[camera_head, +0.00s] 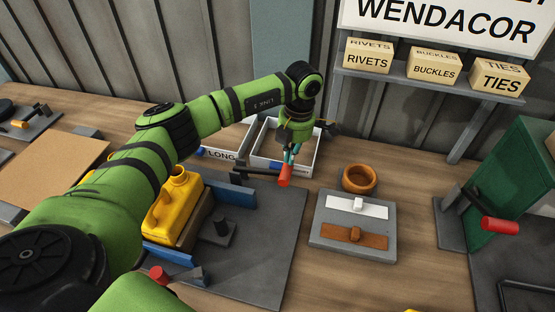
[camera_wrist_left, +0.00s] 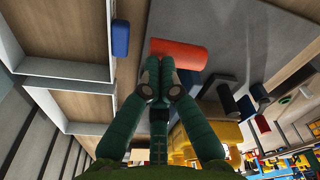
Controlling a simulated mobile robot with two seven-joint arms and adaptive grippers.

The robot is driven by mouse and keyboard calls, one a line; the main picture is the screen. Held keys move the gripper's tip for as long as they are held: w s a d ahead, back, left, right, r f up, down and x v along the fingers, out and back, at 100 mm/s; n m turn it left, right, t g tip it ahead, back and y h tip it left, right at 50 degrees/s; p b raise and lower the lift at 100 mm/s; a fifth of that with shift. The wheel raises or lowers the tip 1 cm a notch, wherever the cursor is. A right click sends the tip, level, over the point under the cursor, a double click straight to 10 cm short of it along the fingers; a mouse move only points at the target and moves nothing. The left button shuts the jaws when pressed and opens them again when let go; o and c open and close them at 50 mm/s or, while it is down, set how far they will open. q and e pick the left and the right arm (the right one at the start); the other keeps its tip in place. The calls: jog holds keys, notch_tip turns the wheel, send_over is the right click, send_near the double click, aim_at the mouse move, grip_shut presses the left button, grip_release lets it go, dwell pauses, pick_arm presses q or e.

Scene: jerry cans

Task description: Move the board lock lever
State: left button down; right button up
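A red lever handle (camera_head: 285,176) sits on a dark arm at the back edge of the dark grey board (camera_head: 270,250). My left gripper (camera_head: 291,155) is directly above this handle, pointing down. In the left wrist view its teal fingers (camera_wrist_left: 160,68) meet at the tips, with the red handle (camera_wrist_left: 182,53) just beyond them. No part of the handle shows between the fingers; whether the tips touch it is unclear. A second red handle (camera_head: 158,274) is at the board's front left. A yellow jerry can (camera_head: 172,209) stands between blue rails, partly hidden by my left arm. My right gripper is out of view.
White bins (camera_head: 268,165) stand behind the handle. A grey plate (camera_head: 328,231) with white and brown strips, and a brown ring (camera_head: 359,178), lie to the right. A green cabinet (camera_head: 505,185) and another red handle (camera_head: 500,225) are farther right. Wood between is clear.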

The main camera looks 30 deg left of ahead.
pick_arm(q)
notch_tip(320, 180, up, 12)
jog(key=w, duration=0.1)
jog(key=shift+d, duration=0.4)
jog(key=shift+f, duration=0.1)
